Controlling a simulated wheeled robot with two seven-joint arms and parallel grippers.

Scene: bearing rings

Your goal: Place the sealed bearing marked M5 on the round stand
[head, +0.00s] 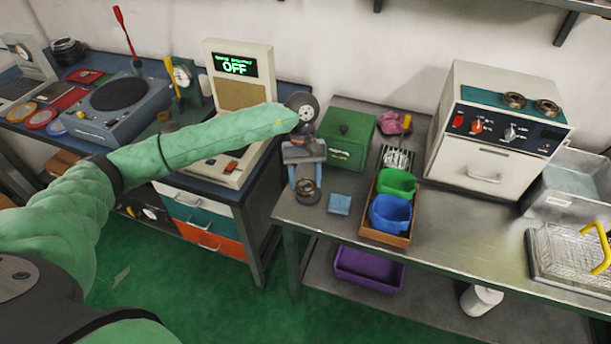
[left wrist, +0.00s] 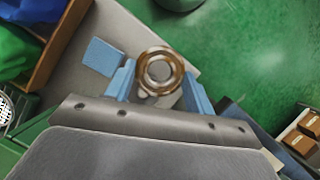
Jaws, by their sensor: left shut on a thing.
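My left gripper (head: 307,178) is shut on a bronze-and-steel bearing ring (head: 307,188), over the near left corner of the grey metal table. In the left wrist view the ring (left wrist: 160,72) sits between the blue fingertips of the gripper (left wrist: 160,88). No M5 marking is readable on it. A greyish round shape shows just under the ring; I cannot tell whether it is the round stand or whether the ring touches it. My right gripper is not in view.
Beside the ring lies a blue square pad (head: 340,204). A wooden tray (head: 398,239) with green and blue bins, a green box (head: 346,140) and a white oven (head: 500,130) carrying two rings (head: 514,100) stand on the table. A separate workbench (head: 258,195) is at left.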

